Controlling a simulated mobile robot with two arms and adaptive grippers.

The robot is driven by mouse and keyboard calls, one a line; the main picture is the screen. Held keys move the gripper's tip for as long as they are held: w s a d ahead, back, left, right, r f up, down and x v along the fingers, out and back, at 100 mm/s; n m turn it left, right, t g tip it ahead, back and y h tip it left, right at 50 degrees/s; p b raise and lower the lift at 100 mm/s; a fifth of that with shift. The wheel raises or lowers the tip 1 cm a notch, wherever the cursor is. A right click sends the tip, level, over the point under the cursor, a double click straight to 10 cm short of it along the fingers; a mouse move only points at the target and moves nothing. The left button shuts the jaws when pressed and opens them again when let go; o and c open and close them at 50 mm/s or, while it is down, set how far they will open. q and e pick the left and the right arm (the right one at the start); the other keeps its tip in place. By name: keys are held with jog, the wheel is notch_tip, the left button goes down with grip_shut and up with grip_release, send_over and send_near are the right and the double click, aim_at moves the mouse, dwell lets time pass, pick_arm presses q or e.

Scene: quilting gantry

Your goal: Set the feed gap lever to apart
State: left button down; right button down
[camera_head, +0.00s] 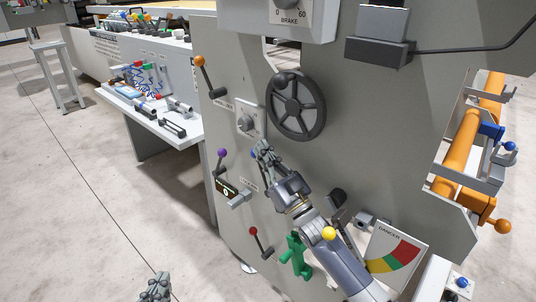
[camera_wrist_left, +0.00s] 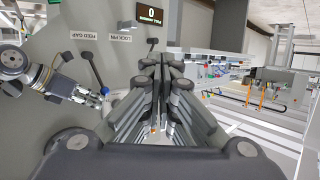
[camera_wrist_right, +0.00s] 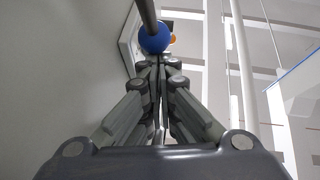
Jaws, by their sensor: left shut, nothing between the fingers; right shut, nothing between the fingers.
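The feed gap lever, a dark rod with a blue ball knob (camera_wrist_left: 104,91), hangs from the grey panel near the FEED GAP label (camera_wrist_left: 82,14) in the left wrist view. In the head view its blue knob (camera_head: 254,154) is mostly hidden behind my right gripper (camera_head: 262,150). In the right wrist view the blue knob (camera_wrist_right: 155,38) is at the tips of my shut right gripper (camera_wrist_right: 158,62); I cannot tell whether they touch. The fingers are not around it. My left gripper (camera_head: 157,283) is shut and empty, low at the bottom edge, away from the panel.
Around the lever on the panel are a black handwheel (camera_head: 297,105), an orange-knobbed lever (camera_head: 200,62), a purple-knobbed lever (camera_head: 222,153), a red-knobbed lever (camera_head: 253,231) and a green handle (camera_head: 296,252). A tool shelf (camera_head: 140,110) stands to the left. Open floor lies at the lower left.

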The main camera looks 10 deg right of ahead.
jog(key=shift+w+a, duration=0.4)
jog(key=shift+w, duration=0.1)
jog(key=shift+f, duration=0.1)
jog(key=v, duration=1.2)
dwell(0.4)
